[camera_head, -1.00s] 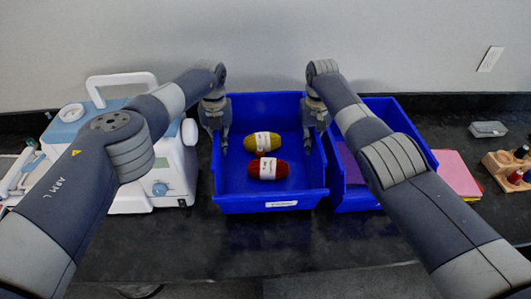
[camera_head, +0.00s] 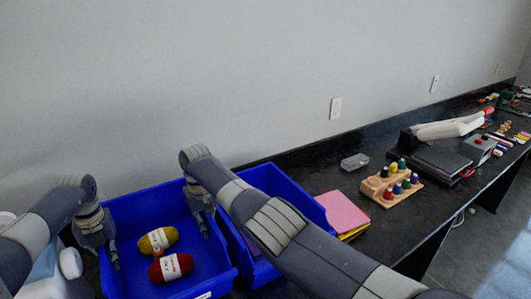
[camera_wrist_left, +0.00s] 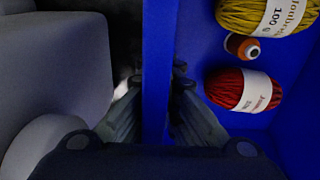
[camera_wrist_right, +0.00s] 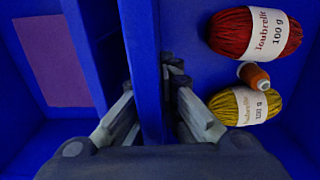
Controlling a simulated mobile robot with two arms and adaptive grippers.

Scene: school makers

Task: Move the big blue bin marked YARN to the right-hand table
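The big blue bin (camera_head: 228,272) stands at the lower left of the head view. Its label (camera_head: 204,295) is too small to read. It holds a yellow yarn ball (camera_head: 158,240), a red yarn ball (camera_head: 171,267) and a small orange spool (camera_wrist_right: 254,76). My left gripper (camera_head: 114,255) is at the bin's left wall (camera_wrist_left: 157,60), one finger on each side, closed on it. My right gripper (camera_head: 206,225) is closed the same way on the right wall (camera_wrist_right: 142,60). I cannot tell whether the bin is lifted.
A second blue bin (camera_head: 290,190) stands close on the right. Beyond it are pink and yellow sheets (camera_head: 343,212), a clear box (camera_head: 354,161), a wooden rack of spools (camera_head: 391,187) and a dark device with a white arm (camera_head: 440,160). The counter (camera_head: 320,165) runs along the wall.

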